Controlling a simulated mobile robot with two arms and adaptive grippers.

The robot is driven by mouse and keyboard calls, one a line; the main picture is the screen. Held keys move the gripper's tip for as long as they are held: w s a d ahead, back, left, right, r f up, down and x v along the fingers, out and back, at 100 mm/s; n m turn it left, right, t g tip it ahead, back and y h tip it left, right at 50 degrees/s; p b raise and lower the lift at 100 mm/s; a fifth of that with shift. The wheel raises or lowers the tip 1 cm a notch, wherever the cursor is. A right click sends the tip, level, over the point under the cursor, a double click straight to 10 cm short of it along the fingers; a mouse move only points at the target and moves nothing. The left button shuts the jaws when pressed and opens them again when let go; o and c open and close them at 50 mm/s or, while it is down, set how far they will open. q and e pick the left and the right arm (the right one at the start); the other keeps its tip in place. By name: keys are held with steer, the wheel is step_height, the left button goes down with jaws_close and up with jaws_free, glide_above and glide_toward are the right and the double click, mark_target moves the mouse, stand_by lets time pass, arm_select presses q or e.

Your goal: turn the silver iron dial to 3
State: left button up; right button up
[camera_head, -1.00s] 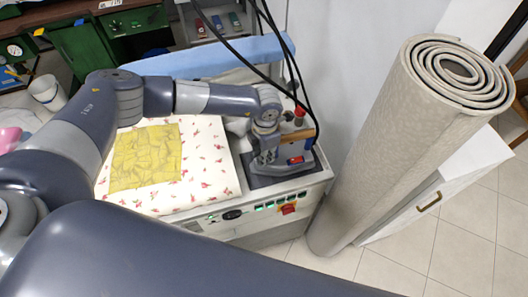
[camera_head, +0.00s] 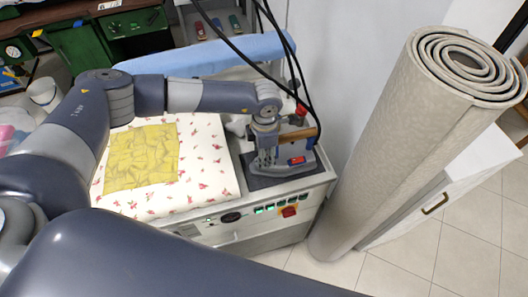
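The silver iron (camera_head: 285,168) stands on a dark rest pad at the right end of the ironing table. It has a wooden handle (camera_head: 302,136), a red knob (camera_head: 301,111) at the back and a small red and blue part (camera_head: 296,160) on its side. I cannot make out the dial or its numbers. My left gripper (camera_head: 265,158) points down at the left side of the iron, overlapping it in view. I cannot tell whether they touch, or whether its fingers are open or shut. My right gripper is not in view.
A yellow cloth (camera_head: 142,158) lies on the flowered ironing pad (camera_head: 205,150). Black cables (camera_head: 293,60) hang down by the iron. A control panel (camera_head: 265,211) with a red switch is on the table front. A tall rolled carpet (camera_head: 395,140) stands close on the right.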

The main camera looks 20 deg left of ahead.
arm_select(q)
steer(key=shift+r, duration=0.2)
step_height(320, 180, up, 12)
steer(key=shift+s+d+f, duration=0.15)
steer(key=shift+s+f, duration=0.05)
steer(key=shift+s, duration=0.05)
stand_by(0.4)
